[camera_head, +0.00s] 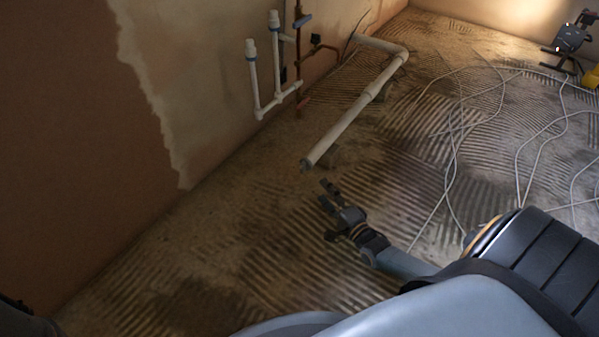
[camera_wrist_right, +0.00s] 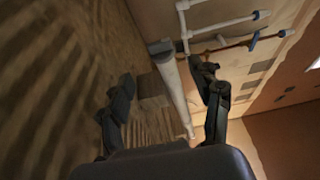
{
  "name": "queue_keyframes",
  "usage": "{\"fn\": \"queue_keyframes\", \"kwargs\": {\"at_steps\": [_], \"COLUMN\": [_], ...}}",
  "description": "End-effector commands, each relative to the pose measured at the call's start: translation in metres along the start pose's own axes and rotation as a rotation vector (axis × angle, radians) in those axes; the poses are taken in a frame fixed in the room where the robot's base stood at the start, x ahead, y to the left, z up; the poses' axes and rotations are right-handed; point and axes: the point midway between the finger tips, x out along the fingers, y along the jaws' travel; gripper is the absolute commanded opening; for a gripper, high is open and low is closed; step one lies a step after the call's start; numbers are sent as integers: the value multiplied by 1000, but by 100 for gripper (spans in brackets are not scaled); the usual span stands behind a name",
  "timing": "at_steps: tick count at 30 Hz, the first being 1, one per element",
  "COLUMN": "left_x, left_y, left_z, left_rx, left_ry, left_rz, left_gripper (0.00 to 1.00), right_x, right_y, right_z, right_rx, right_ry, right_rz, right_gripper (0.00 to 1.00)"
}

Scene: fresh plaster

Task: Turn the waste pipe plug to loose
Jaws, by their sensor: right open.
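The grey waste pipe plug (camera_head: 307,164) caps the near end of the white waste pipe (camera_head: 350,118), low over the floor. In the right wrist view the plug (camera_wrist_right: 160,47) shows at the pipe's end, ahead of the fingers. My right gripper (camera_head: 328,194) is open and empty, just short of the plug on its near side, and apart from it. In the wrist view the right gripper's (camera_wrist_right: 164,80) two fingers stand wide apart, with the pipe (camera_wrist_right: 175,88) showing between them. The plug's turned position cannot be told.
White upright pipes (camera_head: 252,80) and copper pipes (camera_head: 300,55) stand by the plastered wall left of the waste pipe. A small block (camera_wrist_right: 152,87) sits under the pipe. Pale cables (camera_head: 455,150) trail over the ridged floor at right. A work lamp (camera_head: 570,40) stands far right.

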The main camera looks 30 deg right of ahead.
Motion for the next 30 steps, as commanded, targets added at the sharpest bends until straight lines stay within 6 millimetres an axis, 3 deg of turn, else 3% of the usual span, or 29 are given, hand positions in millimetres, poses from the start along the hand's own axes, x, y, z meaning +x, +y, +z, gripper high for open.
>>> {"fn": "queue_keyframes", "kwargs": {"at_steps": [9,15,21,30], "left_x": [-41,-60,-68,-68], "left_y": [8,12,14,14], "left_z": [-13,-20,-23,-23], "left_rx": [0,0,0,0], "left_ry": [-3,-3,-3,-3], "left_rz": [0,0,0,0], "left_gripper": [0,0,0,0], "right_x": [68,103,120,123], "right_y": [5,5,2,0], "right_z": [0,0,0,0], "right_rx": [-2,-1,-2,-2], "right_ry": [1,1,0,0], "right_rz": [-5,-2,1,2], "right_gripper": [64,64,64,64]}}
